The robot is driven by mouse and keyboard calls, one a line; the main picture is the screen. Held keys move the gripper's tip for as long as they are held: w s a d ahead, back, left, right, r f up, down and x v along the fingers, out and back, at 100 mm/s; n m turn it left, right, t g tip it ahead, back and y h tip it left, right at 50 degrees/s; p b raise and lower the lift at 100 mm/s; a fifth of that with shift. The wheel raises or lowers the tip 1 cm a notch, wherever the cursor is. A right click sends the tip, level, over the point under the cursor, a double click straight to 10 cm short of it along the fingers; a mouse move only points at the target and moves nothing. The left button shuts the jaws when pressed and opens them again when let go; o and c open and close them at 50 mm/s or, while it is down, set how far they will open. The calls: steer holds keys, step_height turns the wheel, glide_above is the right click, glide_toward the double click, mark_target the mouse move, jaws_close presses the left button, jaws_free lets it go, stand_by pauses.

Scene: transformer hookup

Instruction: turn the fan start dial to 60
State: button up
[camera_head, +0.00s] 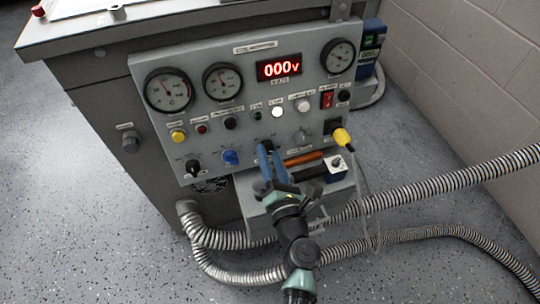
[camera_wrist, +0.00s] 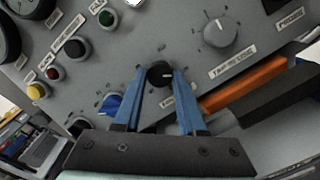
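A small black dial (camera_wrist: 160,73) on the grey control panel (camera_head: 215,100) sits between the two blue fingers of my gripper (camera_wrist: 161,76). The fingers lie close along both sides of the dial, with no clear gap, and look shut on it. Its white mark points to the right in the wrist view. The label below this dial is partly hidden by a finger, so I cannot read its name. In the head view my gripper (camera_head: 270,150) reaches the panel's lower middle and covers most of this dial.
A blue dial (camera_wrist: 110,104) is just left of my fingers. A grey dial (camera_wrist: 220,31) is up to the right. An orange bar (camera_wrist: 243,84) lies close to my right finger. A yellow plug (camera_head: 341,136) and ribbed hoses (camera_head: 440,180) are at the right.

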jaws_close()
steer(key=shift+n, duration=0.3)
